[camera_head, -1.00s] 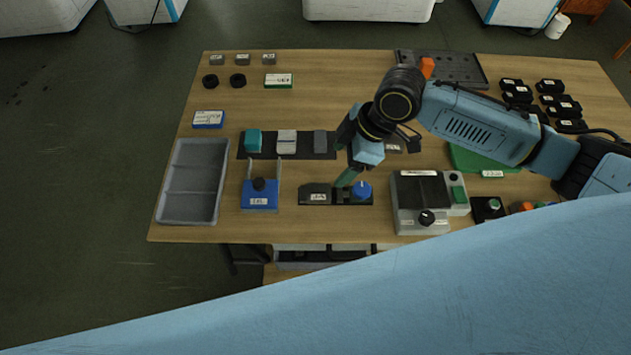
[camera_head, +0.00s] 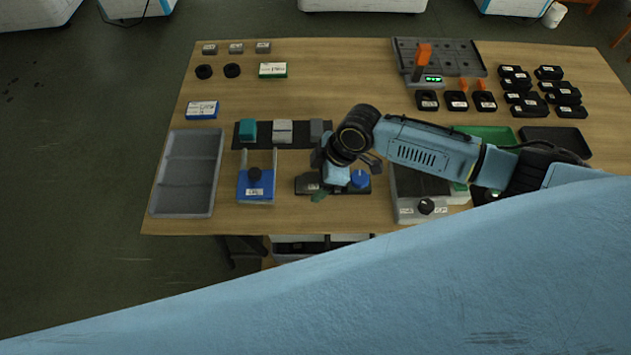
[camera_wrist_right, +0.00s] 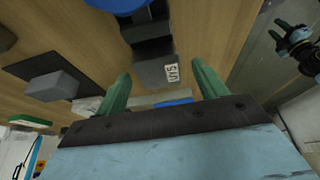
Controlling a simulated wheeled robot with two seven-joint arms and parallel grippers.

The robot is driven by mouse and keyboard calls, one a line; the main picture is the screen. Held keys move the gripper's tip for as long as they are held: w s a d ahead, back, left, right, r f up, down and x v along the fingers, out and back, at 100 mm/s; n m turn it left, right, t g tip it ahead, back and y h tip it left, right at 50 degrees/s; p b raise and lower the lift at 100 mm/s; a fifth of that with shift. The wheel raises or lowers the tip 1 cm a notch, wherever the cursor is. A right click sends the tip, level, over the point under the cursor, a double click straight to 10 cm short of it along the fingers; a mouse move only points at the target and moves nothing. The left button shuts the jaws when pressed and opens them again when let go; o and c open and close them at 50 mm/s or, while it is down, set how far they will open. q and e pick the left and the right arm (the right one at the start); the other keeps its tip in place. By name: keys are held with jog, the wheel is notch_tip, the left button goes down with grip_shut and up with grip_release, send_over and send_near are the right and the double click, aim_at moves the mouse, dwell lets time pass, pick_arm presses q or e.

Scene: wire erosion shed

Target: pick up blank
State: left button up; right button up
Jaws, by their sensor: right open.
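Which piece is the blank I cannot tell for sure. On a black strip (camera_head: 265,141) stand a teal block (camera_head: 249,130), a pale grey block (camera_head: 282,131) and a dark grey block (camera_head: 316,130). The dark grey block also shows at left in the right wrist view (camera_wrist_right: 58,86). Three small grey blocks (camera_head: 236,48) lie at the far left. My right gripper (camera_head: 322,192) is open over the dark, labelled vise (camera_head: 306,184) with a blue knob (camera_head: 360,178). In the wrist view its green fingers (camera_wrist_right: 158,84) are apart with nothing gripped; the vise's labelled end lies beyond them.
A grey divided tray (camera_head: 187,211) stands at left, beside a blue fixture (camera_head: 256,187). A grey device (camera_head: 408,208) stands right of the vise. Black parts (camera_head: 540,90) fill the back right. My left gripper (camera_wrist_right: 288,38) appears at the wrist view's upper right.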

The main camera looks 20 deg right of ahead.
jog(key=shift+c, duration=0.4)
jog(key=c, duration=1.3)
